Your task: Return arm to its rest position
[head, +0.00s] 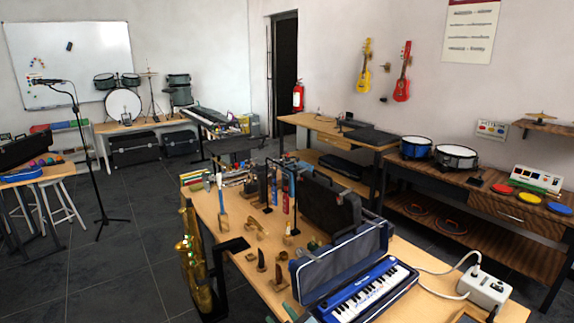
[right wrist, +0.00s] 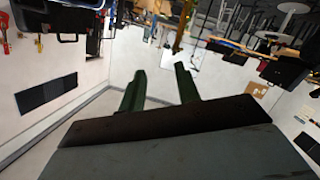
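My right gripper (right wrist: 160,78) shows in the right wrist view with its two dark green fingers spread apart and nothing between them. In the head view, small green tips at the bottom edge look like this right gripper (head: 281,313), in front of the wooden table (head: 425,303). Most of the right arm is out of the head view. My left arm and gripper are not in view.
The table carries an open blue case with a keyboard (head: 365,293), a dark case (head: 328,203), a white box with a cable (head: 485,287) and several small instruments. A golden saxophone (head: 196,265) stands at its left side.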

